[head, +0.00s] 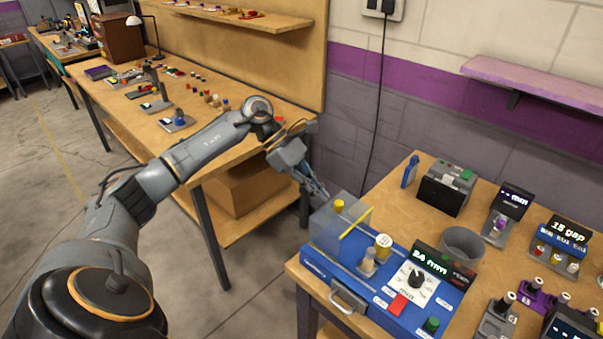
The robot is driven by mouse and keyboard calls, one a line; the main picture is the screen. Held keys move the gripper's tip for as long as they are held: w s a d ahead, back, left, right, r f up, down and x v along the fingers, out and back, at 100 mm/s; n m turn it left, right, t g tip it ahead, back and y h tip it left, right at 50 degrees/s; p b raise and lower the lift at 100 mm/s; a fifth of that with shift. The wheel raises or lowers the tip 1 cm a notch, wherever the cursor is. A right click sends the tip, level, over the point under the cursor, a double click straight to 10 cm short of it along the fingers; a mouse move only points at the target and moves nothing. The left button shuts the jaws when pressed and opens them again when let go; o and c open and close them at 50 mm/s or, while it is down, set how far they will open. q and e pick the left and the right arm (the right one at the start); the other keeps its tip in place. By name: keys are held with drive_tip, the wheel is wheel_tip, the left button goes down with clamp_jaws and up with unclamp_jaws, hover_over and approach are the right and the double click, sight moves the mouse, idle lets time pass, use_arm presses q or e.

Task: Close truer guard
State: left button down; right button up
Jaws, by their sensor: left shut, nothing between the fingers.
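The truer is a blue machine (340,287) on the right-hand bench, with a silver front handle, a dial, a red button and a green button. Its guard (327,232) is a clear, greyish box at the left end of the machine, with a yellow edge bar (357,223) slanting along its right side. A yellow knob (339,205) shows at the guard's top. A post with a pale cap (368,261) stands to the right of the guard, outside it. My left gripper (322,194) is shut and empty, close behind and above the guard; I cannot tell whether it touches. My right gripper is not in view.
A dark box (447,190), a grey cup (462,245) and small display stands are behind and right of the truer. A blue upright piece (410,171) stands near the bench's back edge. A floor gap separates this bench from the long wooden bench (225,140).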

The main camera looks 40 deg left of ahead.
sight(341, 222)
use_arm(q)
drive_tip(key=shift+w+d, duration=0.1)
drive_tip(key=shift+d, duration=0.6)
drive_tip(key=s+d+b, duration=0.1)
drive_tip(key=d+b, duration=0.2)
drive_tip(key=d, duration=0.7)
drive_tip(key=shift+d, duration=0.25)
